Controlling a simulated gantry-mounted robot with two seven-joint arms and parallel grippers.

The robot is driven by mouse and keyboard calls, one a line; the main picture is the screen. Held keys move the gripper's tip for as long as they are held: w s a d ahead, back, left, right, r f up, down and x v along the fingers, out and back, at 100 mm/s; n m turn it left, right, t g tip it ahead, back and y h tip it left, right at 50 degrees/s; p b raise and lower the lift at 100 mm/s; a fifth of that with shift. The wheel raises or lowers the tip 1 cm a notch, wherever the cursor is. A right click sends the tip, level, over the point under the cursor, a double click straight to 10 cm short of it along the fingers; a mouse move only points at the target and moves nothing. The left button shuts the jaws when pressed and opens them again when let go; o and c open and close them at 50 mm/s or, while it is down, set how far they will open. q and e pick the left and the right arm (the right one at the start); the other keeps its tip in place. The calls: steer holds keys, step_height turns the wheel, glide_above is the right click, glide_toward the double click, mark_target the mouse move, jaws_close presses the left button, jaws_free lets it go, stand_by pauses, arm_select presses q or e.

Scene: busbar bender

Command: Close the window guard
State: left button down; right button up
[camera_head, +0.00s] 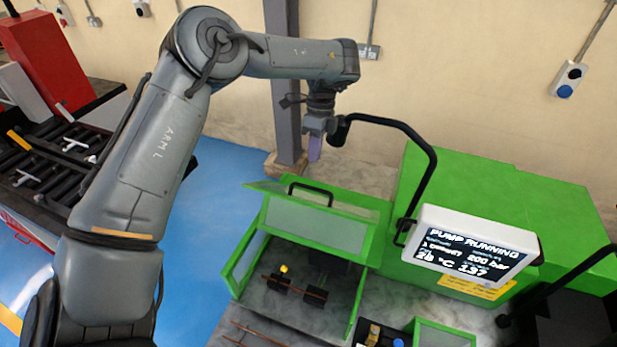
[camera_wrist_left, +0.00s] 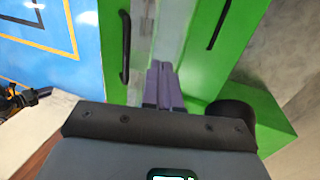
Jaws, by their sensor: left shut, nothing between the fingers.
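The window guard (camera_head: 317,223) is a green frame with a clear greyish panel, tilted up at the back of the green machine's opening, so the inside shows below it. A black bar handle (camera_head: 311,188) sits at its upper part. My left gripper (camera_head: 314,154) has purple fingers pointing down, above and behind the guard's top edge, apart from the handle in the picture. In the left wrist view the shut fingers (camera_wrist_left: 164,80) hold nothing; green frame parts and a black handle (camera_wrist_left: 124,48) lie beyond them. My right gripper is not in view.
A pump display (camera_head: 474,245) on a bent black arm (camera_head: 425,150) stands right of the guard, with the arm's end close to my left gripper. A grey post (camera_head: 284,80) rises behind. Blue floor (camera_head: 215,205) is clear at left. Copper bars (camera_head: 255,333) lie in front.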

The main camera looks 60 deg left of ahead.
arm_select(q)
steer(key=shift+s+d+f+p, duration=0.5)
steer(key=shift+s+d+f, duration=0.2)
steer(key=shift+s+f, duration=0.2)
steer(key=shift+s+d+f+p, duration=0.5)
steer(key=shift+s+d+f, duration=0.2)
steer(key=shift+s+f, duration=0.15)
